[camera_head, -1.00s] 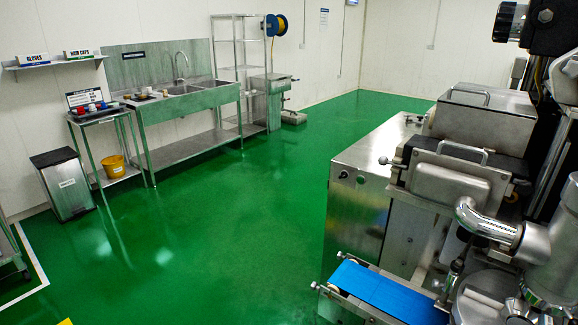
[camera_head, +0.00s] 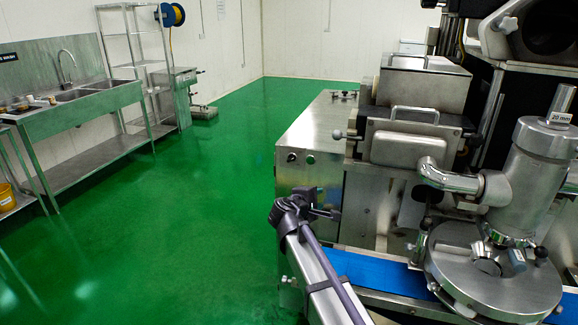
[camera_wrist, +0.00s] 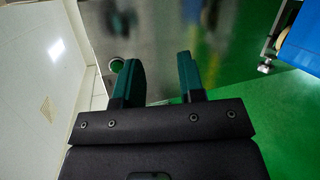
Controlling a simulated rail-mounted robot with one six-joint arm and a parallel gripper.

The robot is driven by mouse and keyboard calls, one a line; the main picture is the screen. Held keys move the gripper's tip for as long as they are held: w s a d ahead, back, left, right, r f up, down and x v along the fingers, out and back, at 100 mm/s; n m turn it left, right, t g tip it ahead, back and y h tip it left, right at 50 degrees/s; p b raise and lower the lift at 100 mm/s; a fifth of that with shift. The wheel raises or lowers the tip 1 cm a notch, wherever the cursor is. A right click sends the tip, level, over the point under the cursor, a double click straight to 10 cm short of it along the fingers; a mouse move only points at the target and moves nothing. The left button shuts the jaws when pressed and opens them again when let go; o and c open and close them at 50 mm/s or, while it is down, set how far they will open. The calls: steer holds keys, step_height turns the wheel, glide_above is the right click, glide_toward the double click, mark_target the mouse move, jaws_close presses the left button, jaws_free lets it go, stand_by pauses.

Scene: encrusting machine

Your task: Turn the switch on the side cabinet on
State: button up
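The side cabinet (camera_head: 308,180) is a steel box on the machine's left side. Its near face carries two small round controls near the top: a dark one with a pale ring (camera_head: 291,157) and a green one (camera_head: 310,158). I cannot read the switch's position. My gripper (camera_head: 324,205) is in front of and below these controls, apart from them. In the wrist view my gripper (camera_wrist: 160,72) is open, with nothing between its fingers. A round green control with a pale ring (camera_wrist: 117,65) shows just beside the left finger, which partly hides it.
A blue conveyor belt (camera_head: 375,272) runs below and right of my gripper; it also shows in the wrist view (camera_wrist: 302,42). A steel valve handle (camera_head: 345,135) sticks out above the cabinet face. The green floor (camera_head: 190,230) to the left is clear.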

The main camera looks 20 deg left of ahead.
mark_target(292, 159)
steer(key=w+a+r+n+t+y, duration=0.1)
steer(key=a+r+n+t+y, duration=0.1)
steer(key=a+n, duration=0.3)
steer(key=w+a+r+n+t+y, duration=0.1)
steer(key=a+r+n+t+y, duration=0.2)
steer(key=a, duration=0.4)
steer(key=shift+g+h, duration=0.4)
steer(key=shift+g, duration=0.2)
steer(key=w, duration=1)
steer(key=shift+w+a+f, duration=0.2)
steer(key=shift+w+a, duration=0.05)
steer(key=shift+a, duration=0.05)
steer(key=shift+c, duration=0.2)
jaws_close()
